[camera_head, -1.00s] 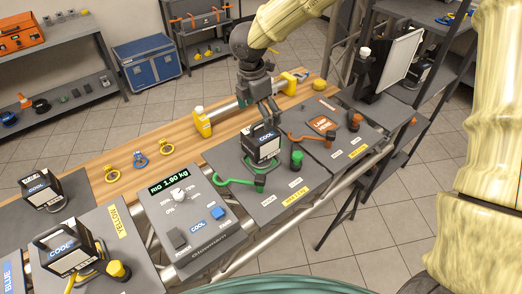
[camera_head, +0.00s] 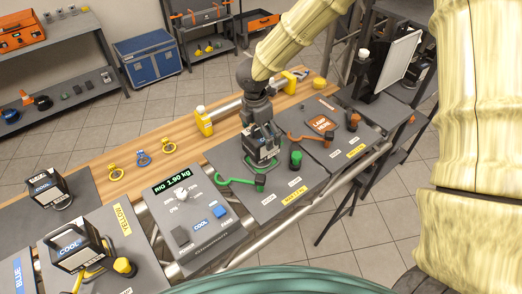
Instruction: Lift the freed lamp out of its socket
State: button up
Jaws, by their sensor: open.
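The lamp (camera_head: 262,153), a small dark box with a white label band, stands upright on the grey plate (camera_head: 290,177) with the green parts. My gripper (camera_head: 262,136) points down over it, fingers open and low around its upper part. The fingers hide much of the lamp's top, and I cannot tell whether they touch it. A green hooked lever (camera_head: 238,182) lies at the lamp's front left, swung out to the left. A green knob (camera_head: 296,158) stands to its right. The socket under the lamp is hidden.
The control box (camera_head: 190,212) reading "RIG 1.90 kg" is to the left. The plate with the orange lever (camera_head: 301,136) is to the right. Similar lamps stand on the yellow plate (camera_head: 78,246) and behind it (camera_head: 46,188). A yellow bottle (camera_head: 204,121) stands behind.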

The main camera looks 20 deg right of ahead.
jog(key=c, duration=2.1)
jog(key=shift+r, duration=0.1)
